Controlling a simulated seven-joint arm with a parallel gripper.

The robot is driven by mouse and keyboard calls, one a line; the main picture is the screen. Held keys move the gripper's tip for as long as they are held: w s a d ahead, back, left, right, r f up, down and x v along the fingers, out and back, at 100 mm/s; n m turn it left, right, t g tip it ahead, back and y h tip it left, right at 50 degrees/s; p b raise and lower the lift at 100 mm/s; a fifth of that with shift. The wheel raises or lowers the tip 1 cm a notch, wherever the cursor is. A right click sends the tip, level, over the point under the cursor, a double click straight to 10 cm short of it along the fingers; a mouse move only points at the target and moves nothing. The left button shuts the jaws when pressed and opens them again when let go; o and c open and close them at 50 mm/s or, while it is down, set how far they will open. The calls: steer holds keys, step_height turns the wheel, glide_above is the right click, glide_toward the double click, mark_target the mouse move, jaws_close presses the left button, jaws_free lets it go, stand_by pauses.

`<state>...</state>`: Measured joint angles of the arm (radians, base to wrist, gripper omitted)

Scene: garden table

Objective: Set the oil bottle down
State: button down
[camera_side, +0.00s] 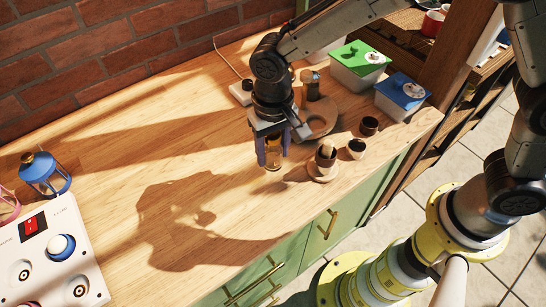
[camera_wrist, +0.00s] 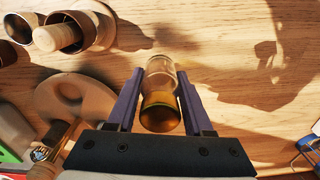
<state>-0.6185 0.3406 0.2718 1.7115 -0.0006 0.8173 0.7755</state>
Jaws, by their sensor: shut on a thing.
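The oil bottle is a clear glass cylinder with amber oil in it. It shows between my fingers in the side view (camera_side: 273,157) and in the wrist view (camera_wrist: 160,108). My gripper (camera_side: 271,152) is shut on it, one purple finger on each side, and the fingers also frame it in the wrist view (camera_wrist: 160,92). The bottle hangs upright or nearly so over the wooden counter (camera_side: 110,165). The shadow of arm and gripper falls well to the left, so the bottle seems above the surface. Its upper part is hidden by the gripper.
Beside my gripper stand a mortar with pestle (camera_side: 325,158), dark cups (camera_side: 369,125) and a round board (camera_side: 328,108). Boxes with green (camera_side: 357,58) and blue (camera_side: 402,92) lids stand behind. A blue lantern (camera_side: 45,175) and white panel (camera_side: 48,245) are far left. The middle counter is clear.

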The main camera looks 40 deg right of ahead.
mark_target(273, 161)
steer(key=shift+f, duration=1.45)
steer(key=shift+f, duration=0.15)
steer(key=shift+c, duration=1.5)
jaws_free()
step_height(273, 161, up, 12)
steer(key=shift+r, duration=0.15)
